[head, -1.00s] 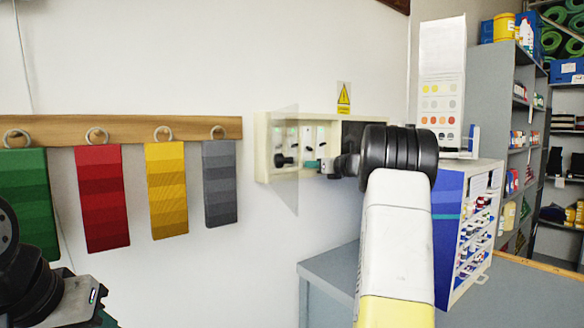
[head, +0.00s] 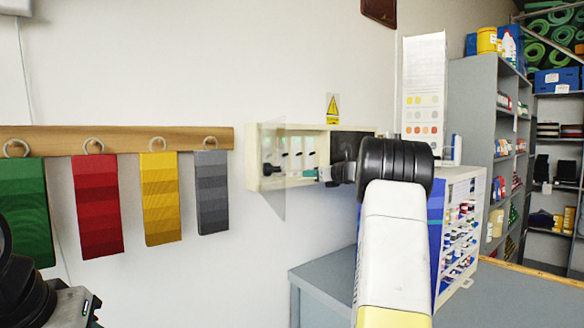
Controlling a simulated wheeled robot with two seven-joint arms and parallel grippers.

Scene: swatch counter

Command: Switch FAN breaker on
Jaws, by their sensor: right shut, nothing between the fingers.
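The breaker panel (head: 252,158) is a cream box on the wall with a clear cover (head: 273,195) swung open toward me. The labels are too small to read, so I cannot tell which breaker is FAN. My right gripper (head: 316,173) is shut and empty at the lower right part of the switch row. I cannot tell whether it touches a switch. My right forearm hides part of the panel's right side. My left arm shows at the lower left, but its fingers are out of view.
Green, red, yellow and grey swatches (head: 98,205) hang from a wooden rail (head: 130,138) left of the panel. A grey counter (head: 325,275) with a blue-sided bottle rack (head: 462,230) and a colour card (head: 423,80) stands at the right. A warning sign (head: 333,108) is above the panel.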

